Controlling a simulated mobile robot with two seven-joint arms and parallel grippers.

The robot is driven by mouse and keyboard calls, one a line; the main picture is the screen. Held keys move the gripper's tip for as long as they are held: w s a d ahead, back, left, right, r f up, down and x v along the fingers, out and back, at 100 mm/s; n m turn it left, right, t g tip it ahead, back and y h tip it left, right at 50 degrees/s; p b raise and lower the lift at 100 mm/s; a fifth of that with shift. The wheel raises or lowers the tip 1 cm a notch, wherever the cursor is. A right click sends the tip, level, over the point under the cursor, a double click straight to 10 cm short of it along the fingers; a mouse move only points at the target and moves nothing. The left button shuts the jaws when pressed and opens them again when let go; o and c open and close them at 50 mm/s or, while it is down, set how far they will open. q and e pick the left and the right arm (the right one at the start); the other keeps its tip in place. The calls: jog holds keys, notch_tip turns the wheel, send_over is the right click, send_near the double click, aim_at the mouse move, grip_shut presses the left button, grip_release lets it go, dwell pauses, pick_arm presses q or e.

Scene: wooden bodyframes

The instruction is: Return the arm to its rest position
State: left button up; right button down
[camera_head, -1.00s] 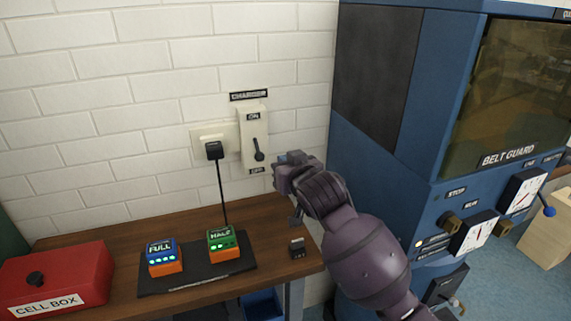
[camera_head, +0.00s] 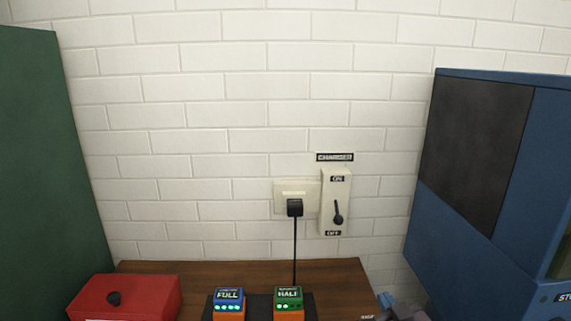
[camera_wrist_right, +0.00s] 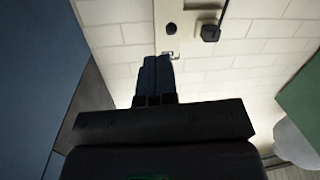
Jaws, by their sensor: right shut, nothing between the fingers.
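My right gripper (camera_head: 385,301) shows only at the bottom edge of the head view, right of the bench, below and apart from the charger switch. In the right wrist view its blue fingers (camera_wrist_right: 156,78) are together with nothing between them. The charger switch (camera_head: 336,190) is a cream plate on the wall with a black lever (camera_head: 338,214) pointing down toward OFF. Most of my right arm is out of the head view. My left gripper is in neither view.
A black plug (camera_head: 294,207) sits in the wall socket, its cord hanging to the bench (camera_head: 345,279). A blue FULL cell (camera_head: 228,300), a green HALF cell (camera_head: 288,299) and a red cell box (camera_head: 150,298) stand there. A blue machine (camera_head: 480,190) stands at right.

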jog(key=s+d+f+m+g+h, duration=0.1)
jog(key=s+d+f+g, duration=0.1)
jog(key=s+f, duration=0.8)
jog(key=s+d+f+m+g+h, duration=0.1)
jog(key=s+d+f+g, duration=0.2)
jog(key=s+f, duration=0.7)
jog(key=s+d, duration=0.1)
jog(key=s, duration=0.2)
jog(key=shift+d+f+m+h, duration=0.25)
jog(key=shift+f+m+h, duration=0.05)
jog(key=shift+f+h, duration=0.1)
